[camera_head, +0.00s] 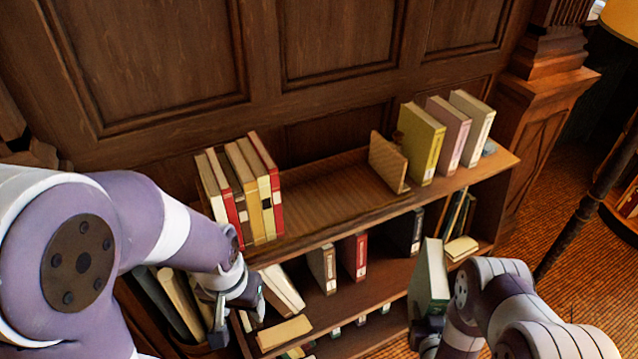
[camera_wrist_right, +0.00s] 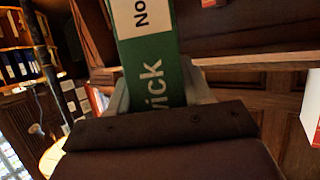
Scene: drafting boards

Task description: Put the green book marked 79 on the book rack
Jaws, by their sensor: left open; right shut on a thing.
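The green book (camera_head: 431,282) stands upright in my right gripper (camera_head: 428,328), in front of the bookcase's right part and below its top. My left gripper (camera_head: 240,308) is open and empty before the bookcase's left part.
Yellow, pink and cream books (camera_head: 445,132) stand just right of the rack's end panel. Lower shelves hold more books, including a red one (camera_head: 355,256). Wood panelling (camera_head: 330,45) closes off the back. A floor lamp's pole (camera_head: 590,205) stands at the right.

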